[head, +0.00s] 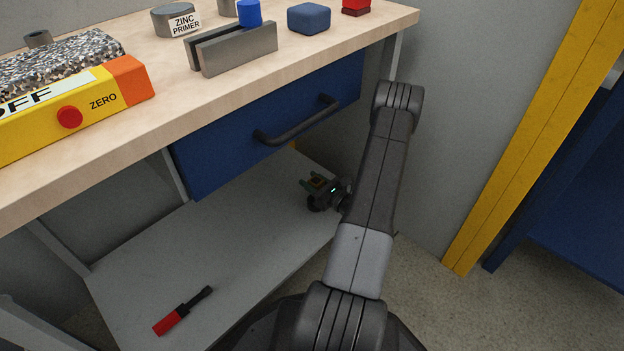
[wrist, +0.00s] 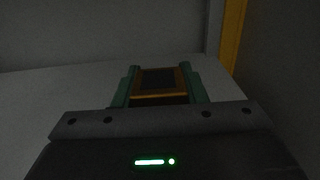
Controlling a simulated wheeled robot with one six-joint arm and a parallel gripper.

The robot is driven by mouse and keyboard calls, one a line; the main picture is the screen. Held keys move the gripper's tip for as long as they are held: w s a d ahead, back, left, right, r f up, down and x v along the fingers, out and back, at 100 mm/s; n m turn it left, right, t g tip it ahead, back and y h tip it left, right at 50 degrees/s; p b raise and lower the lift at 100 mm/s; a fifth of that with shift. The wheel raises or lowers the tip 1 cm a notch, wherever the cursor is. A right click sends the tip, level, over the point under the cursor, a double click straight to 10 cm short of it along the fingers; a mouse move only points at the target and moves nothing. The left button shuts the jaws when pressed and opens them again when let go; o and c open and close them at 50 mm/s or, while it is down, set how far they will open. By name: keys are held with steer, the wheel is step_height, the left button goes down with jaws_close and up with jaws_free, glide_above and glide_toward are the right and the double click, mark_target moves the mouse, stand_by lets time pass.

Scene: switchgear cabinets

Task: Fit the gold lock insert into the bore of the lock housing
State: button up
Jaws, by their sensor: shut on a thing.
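My gripper (head: 314,183) is low under the workbench, over or near the right end of the lower shelf. In the wrist view its two green fingers (wrist: 159,72) are shut on a squarish gold-edged piece with a dark face, which I take to be the gold lock insert (wrist: 158,82). I cannot make out a lock housing with a bore in either view.
The bench top carries a yellow box with a red button (head: 69,117), a slotted grey block (head: 240,48), a tin (head: 176,20) and a blue block (head: 309,18). A blue drawer (head: 225,150) hangs above the gripper. A red-handled tool (head: 172,319) lies on the lower shelf (head: 215,250).

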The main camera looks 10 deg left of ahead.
steer(key=shift+f, duration=0.85)
steer(key=shift+f, duration=2.05)
stand_by(0.4)
steer(key=o, duration=1.1)
steer(key=p+v, duration=0.3)
steer(key=v, duration=1)
steer(key=shift+s+d+p, duration=0.2)
steer(key=shift+d+p, duration=0.15)
